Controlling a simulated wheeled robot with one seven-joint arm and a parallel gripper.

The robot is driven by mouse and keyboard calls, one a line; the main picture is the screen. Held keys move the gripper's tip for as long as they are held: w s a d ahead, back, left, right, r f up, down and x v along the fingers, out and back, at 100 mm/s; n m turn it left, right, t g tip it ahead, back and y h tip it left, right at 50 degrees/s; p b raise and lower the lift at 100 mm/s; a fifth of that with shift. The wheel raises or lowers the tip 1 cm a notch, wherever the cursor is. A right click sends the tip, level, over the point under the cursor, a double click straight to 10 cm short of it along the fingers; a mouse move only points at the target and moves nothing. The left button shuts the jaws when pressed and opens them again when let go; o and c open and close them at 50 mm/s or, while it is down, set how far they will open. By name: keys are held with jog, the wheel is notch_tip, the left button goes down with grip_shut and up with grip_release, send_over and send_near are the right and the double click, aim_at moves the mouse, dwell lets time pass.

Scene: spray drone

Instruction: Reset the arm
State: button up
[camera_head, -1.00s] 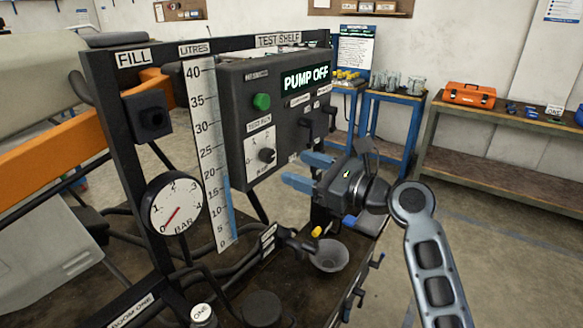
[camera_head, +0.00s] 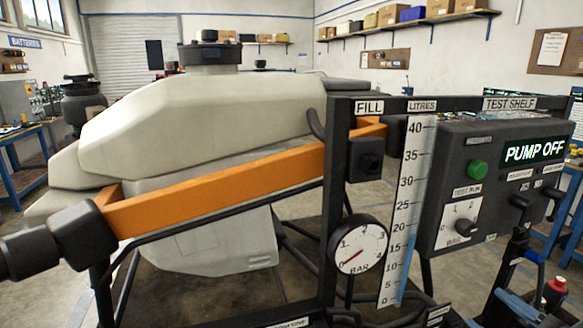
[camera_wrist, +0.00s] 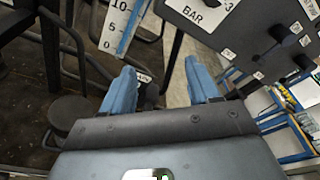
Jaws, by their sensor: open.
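My gripper shows in the wrist view (camera_wrist: 162,88) with its two blue fingers spread apart and nothing between them. In the head view only part of my gripper (camera_head: 512,305) shows, low at the right edge, in front of and below the dark control box (camera_head: 445,190). Most of my arm is outside that view. In the wrist view the fingers point toward the test shelf's frame, with the litres scale (camera_wrist: 124,20) beyond the left finger and the control box (camera_wrist: 250,35) beyond the right one. I cannot tell exactly how far the fingers are from the shelf.
The control box display (camera_head: 535,151) reads PUMP OFF. A pressure gauge (camera_head: 359,248) hangs on the black frame near zero. A large pale drone body (camera_head: 200,120) with an orange arm (camera_head: 225,196) fills the left. A red-capped bottle (camera_head: 555,291) stands at the lower right.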

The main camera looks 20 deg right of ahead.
jog(key=s+a+f+n+g+h, duration=0.1)
jog(key=s+a+f+n, duration=0.35)
jog(key=s+n, duration=0.25)
jog(key=s+a+f+n+g, duration=0.1)
jog(key=s+a+f+n, duration=0.2)
jog(key=s+a+n, duration=0.35)
jog(key=s+a+r+n+y, duration=0.1)
jog(key=s+a+r+n, duration=0.1)
jog(key=s+a+n, duration=0.2)
jog(key=s+a+r+n+y, duration=0.1)
jog(key=s+a+r+n, duration=0.2)
jog(key=s+n, duration=0.6)
jog(key=shift+a+n+t, duration=0.3)
jog(key=shift+a+n, duration=0.4)
jog(key=shift+n, duration=0.35)
jog(key=shift+f, duration=0.1)
